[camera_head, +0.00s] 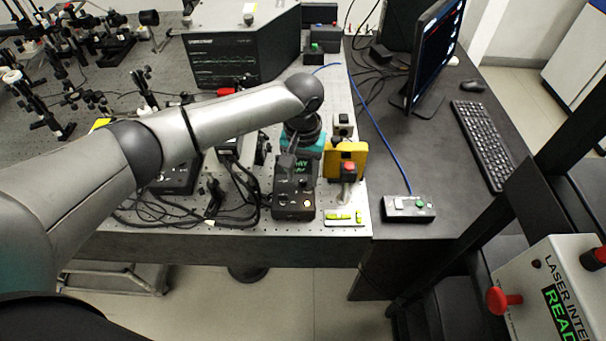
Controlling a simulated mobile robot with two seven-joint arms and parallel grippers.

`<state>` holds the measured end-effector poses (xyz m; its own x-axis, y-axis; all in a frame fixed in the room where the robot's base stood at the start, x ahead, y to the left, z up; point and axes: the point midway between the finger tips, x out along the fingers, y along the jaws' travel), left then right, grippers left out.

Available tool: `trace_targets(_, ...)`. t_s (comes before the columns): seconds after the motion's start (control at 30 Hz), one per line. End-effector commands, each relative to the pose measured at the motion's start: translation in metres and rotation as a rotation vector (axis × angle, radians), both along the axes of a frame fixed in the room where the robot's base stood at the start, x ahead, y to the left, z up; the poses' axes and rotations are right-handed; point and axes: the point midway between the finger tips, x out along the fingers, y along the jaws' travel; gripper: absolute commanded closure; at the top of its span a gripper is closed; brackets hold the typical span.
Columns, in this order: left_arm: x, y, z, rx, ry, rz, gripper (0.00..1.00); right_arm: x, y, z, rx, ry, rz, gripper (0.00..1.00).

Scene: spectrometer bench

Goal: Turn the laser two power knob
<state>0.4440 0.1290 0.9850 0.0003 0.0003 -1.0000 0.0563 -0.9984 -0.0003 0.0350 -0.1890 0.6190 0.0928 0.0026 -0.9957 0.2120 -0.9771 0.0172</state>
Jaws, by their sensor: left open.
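My left arm reaches in from the left, and my left gripper (288,160) points down at the box's upper part. It is open, with nothing visible held; whether it touches a knob I cannot tell. A second black box (176,180) sits partly under my arm. My right gripper is out of view.
A yellow box with a red button (348,160) stands close to the right of the controller. Black cables (235,205) lie to its left. A blue-cabled switch box (409,208), monitor (437,50) and keyboard (481,145) are on the right desk. A laser interlock box (555,290) is at lower right.

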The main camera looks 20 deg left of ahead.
Motion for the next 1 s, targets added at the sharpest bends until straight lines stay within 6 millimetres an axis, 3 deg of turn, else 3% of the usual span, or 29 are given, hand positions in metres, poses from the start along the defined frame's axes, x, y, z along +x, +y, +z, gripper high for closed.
trace_targets(0.3,0.0,0.0,-0.0031,0.0,0.0,-0.001,0.47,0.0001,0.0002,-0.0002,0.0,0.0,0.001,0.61)
trace_targets(0.77,0.0,0.0,-0.0027,0.0,0.0,-0.001,0.98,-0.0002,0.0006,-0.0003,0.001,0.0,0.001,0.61)
trace_targets(1.0,0.0,0.0001,-0.0026,0.001,0.0,0.0,1.0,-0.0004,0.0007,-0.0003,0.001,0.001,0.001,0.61)
